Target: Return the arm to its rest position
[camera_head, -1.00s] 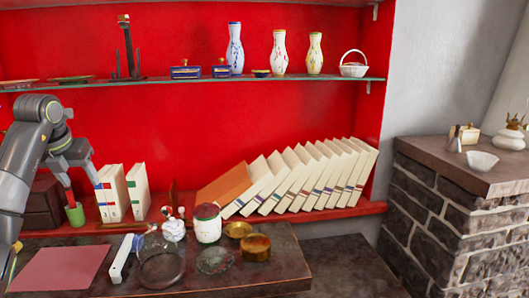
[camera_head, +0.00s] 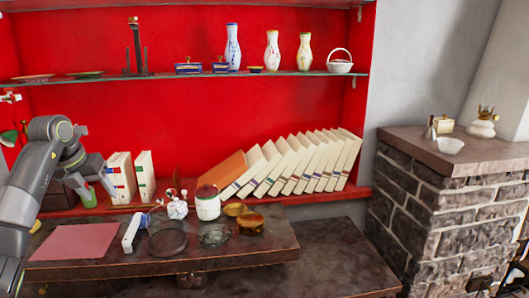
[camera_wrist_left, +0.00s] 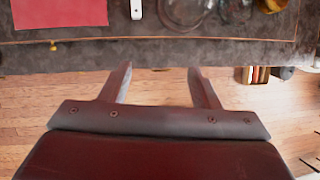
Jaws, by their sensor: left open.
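My left arm comes in from the left in the head view. Its gripper (camera_head: 104,187) is in front of the white books and the small green cup at the left of the red shelf. The left wrist view shows the two fingers (camera_wrist_left: 160,70) spread apart with nothing between them. They point toward the front edge of the dark table (camera_wrist_left: 225,52), with wooden floor seen below them. My right gripper is not in view.
On the dark table (camera_head: 270,262) are a pink mat (camera_head: 76,242), a white bar-shaped item (camera_head: 132,232), a dark ring-shaped dish (camera_head: 168,241), a white jar (camera_head: 207,207) and brass bowls (camera_head: 250,224). Leaning books (camera_head: 300,165) fill the shelf behind. A brick ledge (camera_head: 440,205) stands right.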

